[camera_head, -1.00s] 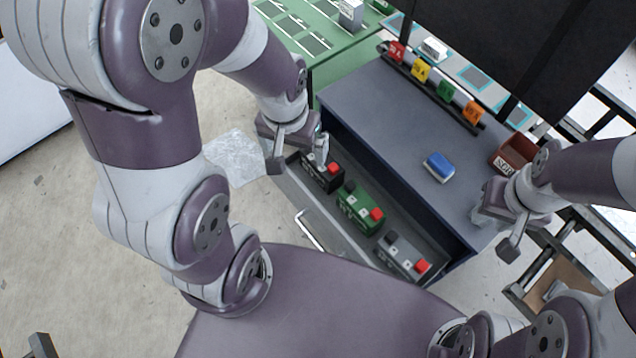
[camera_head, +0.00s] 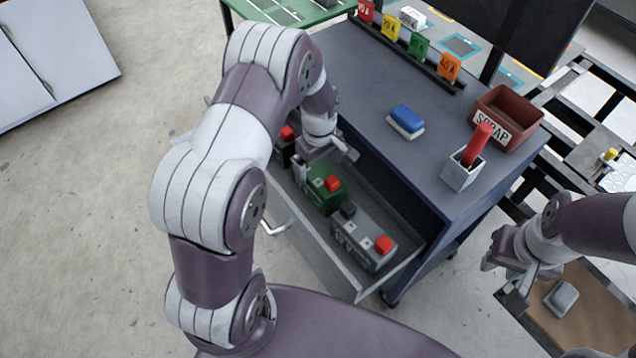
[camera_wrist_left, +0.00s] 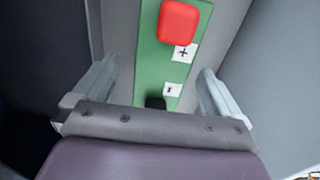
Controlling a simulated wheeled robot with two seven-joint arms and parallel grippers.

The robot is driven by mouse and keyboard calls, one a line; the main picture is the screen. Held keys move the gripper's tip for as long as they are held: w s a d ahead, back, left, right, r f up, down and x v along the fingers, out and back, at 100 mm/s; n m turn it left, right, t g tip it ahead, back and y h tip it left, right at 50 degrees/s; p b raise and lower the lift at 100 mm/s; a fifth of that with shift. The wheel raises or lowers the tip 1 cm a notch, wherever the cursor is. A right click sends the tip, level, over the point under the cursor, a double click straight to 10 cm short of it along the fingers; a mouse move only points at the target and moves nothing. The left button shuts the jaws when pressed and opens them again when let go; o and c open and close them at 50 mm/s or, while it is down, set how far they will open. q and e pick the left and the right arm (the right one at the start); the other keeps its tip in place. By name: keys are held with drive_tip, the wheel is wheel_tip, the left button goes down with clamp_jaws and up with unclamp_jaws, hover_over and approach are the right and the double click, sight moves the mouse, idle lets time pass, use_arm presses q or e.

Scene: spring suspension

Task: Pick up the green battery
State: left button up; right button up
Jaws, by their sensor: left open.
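The green battery (camera_head: 328,198) stands in the open drawer, with a red terminal cap and a black one. My left gripper (camera_head: 325,168) is open just above it and hides part of its far side. In the left wrist view the green battery (camera_wrist_left: 158,50) lies between the two spread fingers (camera_wrist_left: 157,85), its plus and minus labels facing the camera. I cannot tell whether the fingers touch it. My right gripper (camera_head: 505,283) is open and empty at the right, away from the drawer.
A grey battery (camera_head: 362,240) stands nearer in the drawer (camera_head: 318,250); a black battery (camera_head: 285,150) is partly hidden behind my left arm. On the cabinet top are a blue-and-white block (camera_head: 406,121), a grey holder with a red handle (camera_head: 463,172) and a scrap bin (camera_head: 508,118).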

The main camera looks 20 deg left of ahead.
sight(318, 170)
use_arm(q)
wheel_tip(318, 170, down, 5)
drive_tip(key=shift+s+a+r+b, duration=0.1)
drive_tip(key=shift+s+r+b, duration=0.05)
drive_tip(key=shift+b, duration=0.6)
drive_tip(key=shift+r, duration=0.1)
drive_tip(key=c, duration=0.4)
clamp_jaws()
drive_tip(key=shift+w+r, duration=0.15)
drive_tip(key=shift+w, duration=0.05)
